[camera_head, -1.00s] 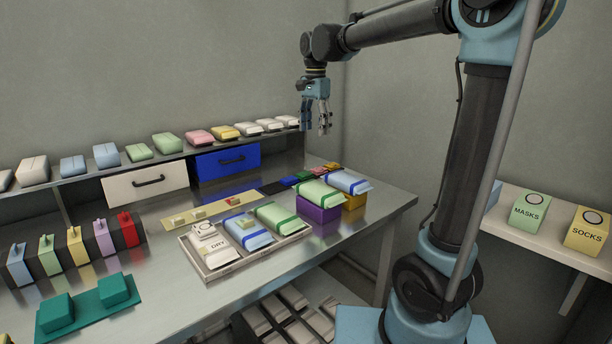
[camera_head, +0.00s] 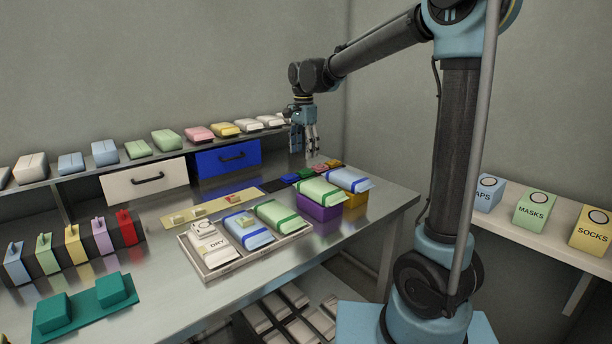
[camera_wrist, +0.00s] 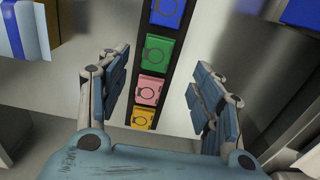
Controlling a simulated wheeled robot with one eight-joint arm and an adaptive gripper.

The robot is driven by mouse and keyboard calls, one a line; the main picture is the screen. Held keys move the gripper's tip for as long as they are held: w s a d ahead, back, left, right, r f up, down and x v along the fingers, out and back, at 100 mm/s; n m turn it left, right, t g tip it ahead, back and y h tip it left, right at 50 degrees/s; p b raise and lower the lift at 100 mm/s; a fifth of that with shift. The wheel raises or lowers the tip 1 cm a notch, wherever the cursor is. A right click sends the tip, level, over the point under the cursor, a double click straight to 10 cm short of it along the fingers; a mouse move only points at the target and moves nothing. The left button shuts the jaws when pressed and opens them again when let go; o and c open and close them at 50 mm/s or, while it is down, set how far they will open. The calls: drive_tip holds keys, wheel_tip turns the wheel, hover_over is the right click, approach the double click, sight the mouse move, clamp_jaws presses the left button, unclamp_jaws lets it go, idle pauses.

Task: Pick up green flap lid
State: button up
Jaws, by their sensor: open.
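The green lid also shows in the head view (camera_head: 305,173), in the row at the back of the table. My gripper (camera_head: 304,151) is open and empty, pointing down above that row. In the wrist view its two fingers (camera_wrist: 157,70) stand either side of the strip, with the green and pink lids between them, apart from the lids.
A yellow lid (camera_wrist: 143,118) ends the strip. A tray (camera_head: 216,272) of packets lies nearer. A shelf of packets runs behind.

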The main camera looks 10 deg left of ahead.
sight(305, 171)
drive_tip(key=shift+d+f, duration=0.1)
drive_tip(key=shift+f, duration=3.4)
drive_tip(key=c, duration=0.8)
